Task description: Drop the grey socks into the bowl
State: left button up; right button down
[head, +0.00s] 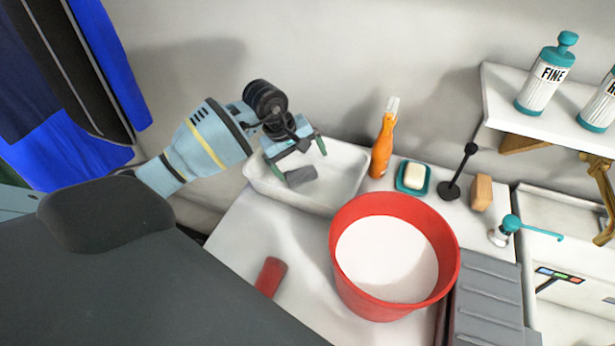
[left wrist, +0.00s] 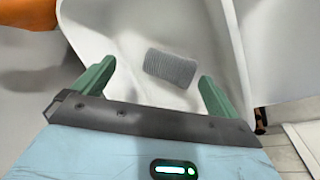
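The grey socks (head: 301,176) are a small ribbed roll lying in a white tray (head: 345,178) at the back of the table. They also show in the left wrist view (left wrist: 170,67). My left gripper (head: 296,160) is over the tray, just above the socks. Its green fingers are spread apart, and in the left wrist view the socks lie beyond and between the fingertips (left wrist: 157,72), with gaps at both sides. A large red bowl (head: 345,283) with a white inside stands to the right and nearer. It looks empty. My right gripper is not in view.
A red roll (head: 270,277) lies left of the bowl. Behind stand an orange bottle (head: 383,147), soap on a teal dish (head: 413,178), a black stand (head: 452,188) and a wooden block (head: 481,193). A shelf (head: 510,112) holds bottles at upper right.

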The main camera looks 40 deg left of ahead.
pick_arm(q)
notch_tip(320, 180, up, 4)
jog(key=shift+s+f, duration=0.1)
jog(key=shift+f, duration=0.1)
jog(key=s+d+b, duration=0.1)
jog(key=s+d, duration=0.3)
jog(key=s, duration=0.2)
jog(key=s+d+r+b, duration=0.1)
jog(key=s+d, duration=0.3)
jog(key=s, duration=0.3)
jog(key=shift+s+d+r, duration=0.2)
jog(key=shift+s, duration=0.05)
dwell(0.5)
